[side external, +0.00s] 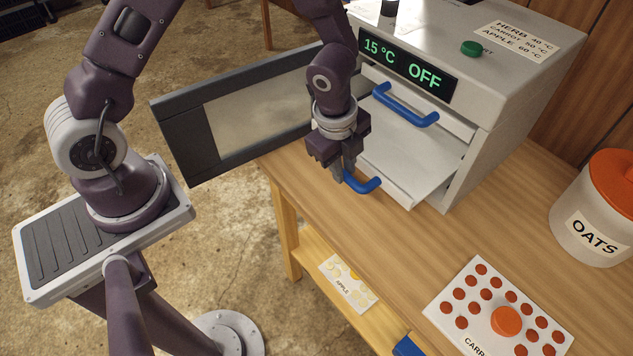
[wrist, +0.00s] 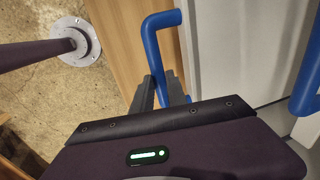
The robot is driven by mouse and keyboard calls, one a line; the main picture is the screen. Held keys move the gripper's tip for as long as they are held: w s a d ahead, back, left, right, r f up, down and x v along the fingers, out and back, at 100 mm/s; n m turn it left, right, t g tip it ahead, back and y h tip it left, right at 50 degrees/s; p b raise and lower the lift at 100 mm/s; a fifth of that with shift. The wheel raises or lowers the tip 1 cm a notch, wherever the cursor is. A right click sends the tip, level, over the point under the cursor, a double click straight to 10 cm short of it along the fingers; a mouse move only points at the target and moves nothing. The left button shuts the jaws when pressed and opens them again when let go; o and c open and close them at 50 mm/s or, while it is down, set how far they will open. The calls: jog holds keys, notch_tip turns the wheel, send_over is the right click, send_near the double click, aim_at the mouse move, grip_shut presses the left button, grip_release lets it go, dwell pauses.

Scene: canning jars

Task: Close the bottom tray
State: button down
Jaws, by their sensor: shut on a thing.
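The bottom tray (side external: 418,165) is a flat white tray partly out of the white dehydrator (side external: 500,90). Its visible surface looks bare. Its blue handle (side external: 365,184) is at the front in the side external view; the handle also shows in the wrist view (wrist: 152,30). My gripper (side external: 345,178) points down at the handle's left part and is shut on it. In the wrist view its dark fingers (wrist: 160,92) are on either side of the blue bar. My gripper hides part of the handle and the tray's front.
The dehydrator door (side external: 245,115) stands swung open to the left, behind my wrist. An upper blue handle (side external: 405,107) sits above the bottom tray. The display (side external: 408,65) reads 15 °C and OFF. An oats jar (side external: 595,215) and a carrot sheet (side external: 500,312) are on the table to the right.

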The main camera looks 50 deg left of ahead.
aim_at(380, 153)
jog(key=w, duration=1)
jog(key=shift+w, duration=0.3)
jog(key=shift+f, duration=0.1)
jog(key=c, duration=1.3)
grip_release()
